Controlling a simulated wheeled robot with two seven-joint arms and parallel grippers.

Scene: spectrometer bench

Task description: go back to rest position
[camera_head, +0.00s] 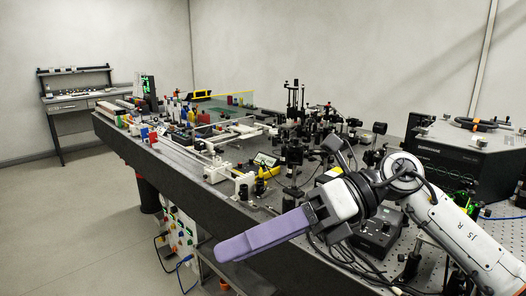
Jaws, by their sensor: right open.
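My right arm comes in from the lower right, over the near end of the optical bench (240,215). Its right gripper (228,247) has long purple fingers that point left and slightly down, past the bench's front edge. The fingers overlap in this view, so the gap between them is hard to see. The right gripper is open, and nothing shows held in it. My left arm and gripper are not in view.
Optical mounts and posts (293,150) crowd the bench behind my right arm. A black instrument box (455,165) stands at the right. A control box with knobs (377,232) sits below the wrist among cables. Open floor (75,225) lies left; a side desk (75,105) stands far back.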

